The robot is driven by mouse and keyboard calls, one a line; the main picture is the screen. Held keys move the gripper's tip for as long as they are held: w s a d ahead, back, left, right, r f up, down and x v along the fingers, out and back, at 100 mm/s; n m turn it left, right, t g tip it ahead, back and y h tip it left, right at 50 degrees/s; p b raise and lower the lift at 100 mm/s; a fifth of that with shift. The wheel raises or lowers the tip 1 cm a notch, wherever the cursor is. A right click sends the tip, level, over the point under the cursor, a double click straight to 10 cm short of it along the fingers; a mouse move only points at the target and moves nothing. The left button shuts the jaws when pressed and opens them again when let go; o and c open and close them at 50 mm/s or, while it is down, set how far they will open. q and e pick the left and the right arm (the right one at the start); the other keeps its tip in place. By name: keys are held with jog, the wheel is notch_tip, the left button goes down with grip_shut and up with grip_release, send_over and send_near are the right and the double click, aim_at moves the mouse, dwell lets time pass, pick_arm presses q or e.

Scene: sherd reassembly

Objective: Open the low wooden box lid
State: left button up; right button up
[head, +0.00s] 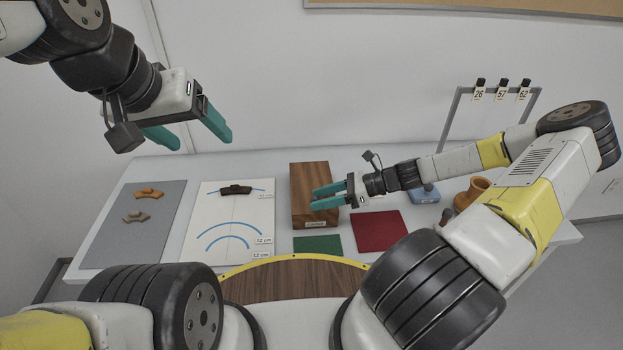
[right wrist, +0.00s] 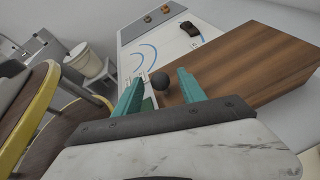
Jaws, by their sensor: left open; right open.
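The low wooden box (head: 308,172) stands at the back middle of the table, with a small label on its front. Its brown top looks flat and shut; it also fills the right of the right wrist view (right wrist: 235,68). A round dark knob (right wrist: 161,81) shows at the box's near end, between the fingertips of my right gripper (right wrist: 158,84). The right gripper (head: 319,196) is open, over the box's front part in the head view; I cannot tell whether it touches the knob. My left gripper (head: 203,138) is open and empty, raised above the table's back left.
A grey mat (head: 115,242) with two sherds and a white sheet (head: 210,215) with blue arcs and a dark sherd lie left. Green (head: 318,245) and red (head: 381,231) mats lie in front. A blue block (head: 424,193) and brown pot (head: 472,190) stand right.

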jog(key=shift+x, duration=1.1)
jog(key=shift+c, duration=0.5)
grip_shut()
